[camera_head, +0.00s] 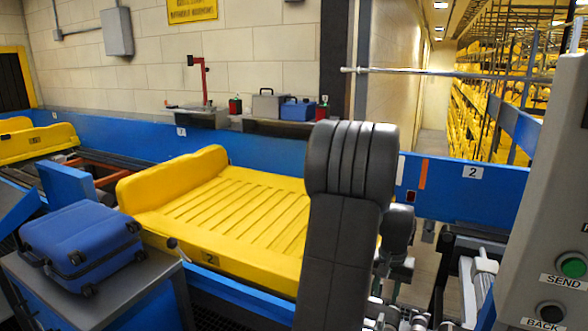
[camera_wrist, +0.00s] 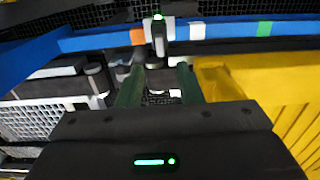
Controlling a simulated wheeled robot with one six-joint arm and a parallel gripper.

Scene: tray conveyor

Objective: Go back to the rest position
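My gripper (camera_wrist: 158,80) shows in the wrist view with its two dark green fingers apart and nothing held between them. Beyond the fingers are a blue rail (camera_wrist: 290,27) and conveyor hardware, with the edge of a yellow tray (camera_wrist: 285,80) to the right. In the head view my dark arm stands up in front of the right part of the yellow tray (camera_head: 235,205).
A blue suitcase (camera_head: 80,245) lies on a grey-topped stand (camera_head: 130,285) at the left front. A control panel (camera_head: 545,240) with SEND and BACK buttons stands close at the right. A blue conveyor wall (camera_head: 270,152) runs behind the tray. Another yellow tray (camera_head: 40,143) is at far left.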

